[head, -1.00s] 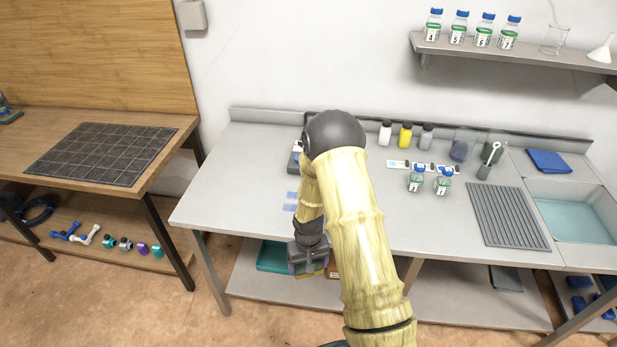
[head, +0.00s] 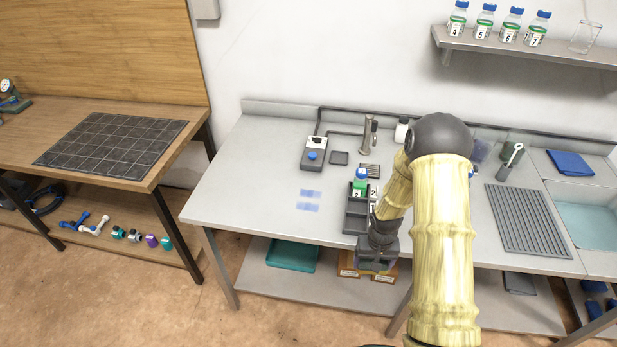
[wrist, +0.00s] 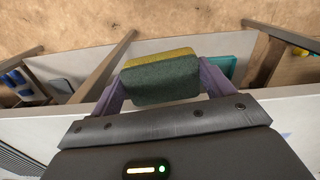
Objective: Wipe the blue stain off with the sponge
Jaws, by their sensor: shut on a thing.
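In the wrist view my gripper (wrist: 160,84) is shut on the sponge (wrist: 160,82), which is dark green with a yellow layer. The sponge is held clear of the counter, with the floor and lower shelf behind it. In the head view the sponge is mostly hidden beneath my gripper.
A dark rack (head: 356,222) with numbered bottles stands on the counter beside my gripper. A grey device with a blue knob (head: 313,154) and a tap (head: 367,136) stand behind. A ridged drain mat (head: 527,218) lies right. The counter around the stain is clear.

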